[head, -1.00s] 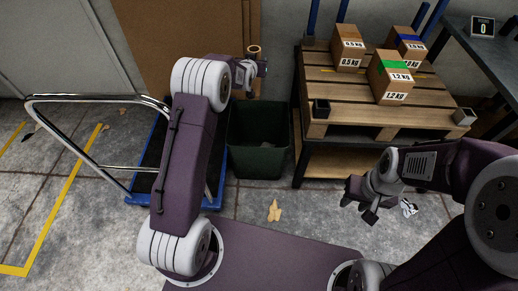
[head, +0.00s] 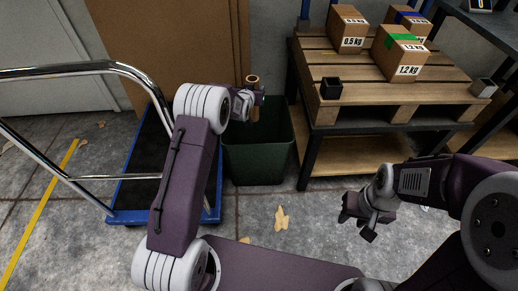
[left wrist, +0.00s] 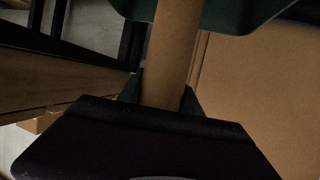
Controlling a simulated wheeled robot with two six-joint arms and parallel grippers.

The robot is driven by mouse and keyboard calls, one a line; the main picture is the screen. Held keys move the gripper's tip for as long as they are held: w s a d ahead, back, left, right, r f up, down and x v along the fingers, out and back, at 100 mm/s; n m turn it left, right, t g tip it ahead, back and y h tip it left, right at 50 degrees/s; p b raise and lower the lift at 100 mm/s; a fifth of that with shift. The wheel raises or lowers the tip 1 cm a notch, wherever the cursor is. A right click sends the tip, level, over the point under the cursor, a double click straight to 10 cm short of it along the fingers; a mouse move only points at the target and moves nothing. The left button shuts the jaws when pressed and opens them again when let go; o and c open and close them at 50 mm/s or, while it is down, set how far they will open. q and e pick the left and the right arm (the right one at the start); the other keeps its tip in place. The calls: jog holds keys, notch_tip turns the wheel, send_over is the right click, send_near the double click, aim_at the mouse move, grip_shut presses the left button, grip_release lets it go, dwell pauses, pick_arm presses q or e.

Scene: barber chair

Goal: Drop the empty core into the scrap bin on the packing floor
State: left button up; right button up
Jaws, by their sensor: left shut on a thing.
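The core (head: 253,80) is a brown cardboard tube held upright in my left gripper (head: 250,100). That gripper is shut on it, above the back part of the dark green scrap bin (head: 258,163), though the exact height over the rim is hard to judge. The left wrist view shows the core (left wrist: 173,45) between the dark fingers (left wrist: 163,95), with the green bin wall (left wrist: 230,12) at the top. The bin's inside is dark and partly hidden by my arm. My right gripper (head: 362,217) is open and empty over the floor at the right.
A wooden pallet on a stand (head: 390,112) is right of the bin and carries several boxes and small cups. A blue trolley (head: 130,215) with a chrome handle is at left. Brown cardboard (head: 160,50) leans behind. Paper scraps (head: 282,219) lie on the open floor.

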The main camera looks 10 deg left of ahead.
pick_arm(q)
notch_tip(320, 180, down, 5)
jog(key=b, duration=0.3)
jog(key=shift+r, duration=0.15)
jog(key=o, duration=1.4)
jog(key=shift+o, duration=0.2)
jog(key=p+v, duration=0.5)
jog(key=v, duration=0.4)
